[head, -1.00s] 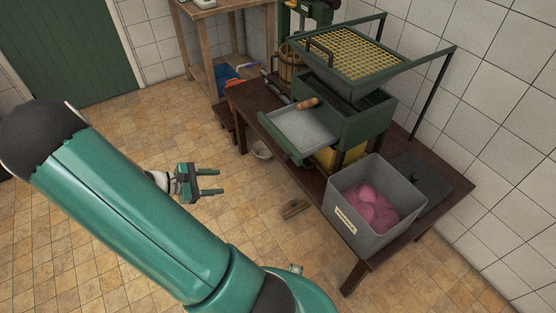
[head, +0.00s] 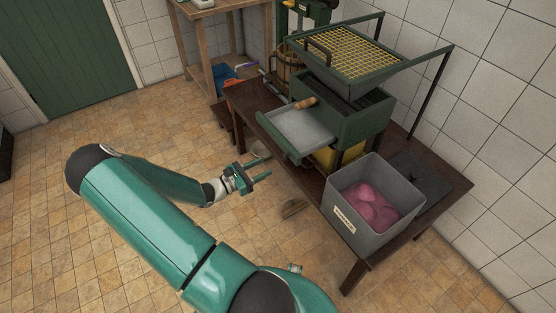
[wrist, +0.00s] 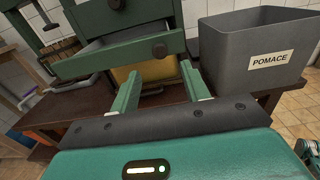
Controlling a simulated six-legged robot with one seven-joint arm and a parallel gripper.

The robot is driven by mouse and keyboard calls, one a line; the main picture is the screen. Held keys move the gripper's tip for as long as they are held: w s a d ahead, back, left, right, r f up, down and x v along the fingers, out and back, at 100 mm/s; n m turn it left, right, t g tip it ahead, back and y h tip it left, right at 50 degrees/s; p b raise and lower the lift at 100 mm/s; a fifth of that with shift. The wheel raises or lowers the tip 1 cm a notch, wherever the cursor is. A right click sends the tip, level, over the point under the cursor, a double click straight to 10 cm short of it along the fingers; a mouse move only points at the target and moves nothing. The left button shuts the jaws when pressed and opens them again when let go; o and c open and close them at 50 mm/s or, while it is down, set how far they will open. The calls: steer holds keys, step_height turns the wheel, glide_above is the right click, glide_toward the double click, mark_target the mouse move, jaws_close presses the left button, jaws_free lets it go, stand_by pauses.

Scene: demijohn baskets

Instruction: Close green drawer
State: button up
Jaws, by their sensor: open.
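The green drawer (head: 305,134) is pulled out from the green machine (head: 352,112) on the dark wooden bench; its grey inner tray shows in the head view. In the wrist view the drawer's green front (wrist: 120,58) is ahead, with a dark round knob on it. My gripper (head: 264,168) is open and empty, left of and in front of the drawer, apart from it in the head view. In the wrist view my gripper (wrist: 160,85) has its two green fingers spread, pointing toward the machine, below the drawer front. Whether a finger touches the drawer is hard to tell.
A grey bin (head: 352,222) labelled POMACE, holding pink stuff, stands right of the machine. A yellow grid (head: 350,50) sits on top of the machine. A wooden table (head: 205,50) stands behind.

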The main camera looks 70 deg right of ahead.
steer(key=x, duration=0.7)
steer(key=shift+s, duration=0.15)
steer(key=shift+d, duration=0.1)
jaws_close()
